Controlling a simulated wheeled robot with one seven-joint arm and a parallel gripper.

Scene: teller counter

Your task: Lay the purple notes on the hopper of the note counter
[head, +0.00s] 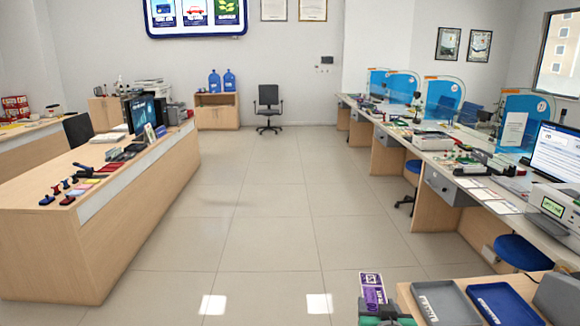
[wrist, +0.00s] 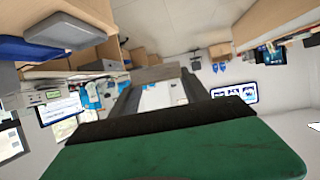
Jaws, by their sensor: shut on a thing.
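The purple notes (head: 372,289) stick up from my gripper (head: 384,316) at the bottom of the head view, right of centre. My gripper is shut on them, and only its top shows at the picture's edge. In the wrist view its two dark fingers (wrist: 160,88) show above a green part, and the notes are hard to make out there. The note counter (head: 555,209) appears to be the white machine with a green-lit display on the right counter. It stands apart from my gripper, to the right and farther up the head view. I cannot make out its hopper clearly.
A grey tray (head: 446,303) and a blue tray (head: 505,303) lie on a wooden surface just right of my gripper. A monitor (head: 557,150) stands behind the white machine, and a blue stool (head: 523,252) is below the counter. The floor (head: 260,220) in the middle is clear.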

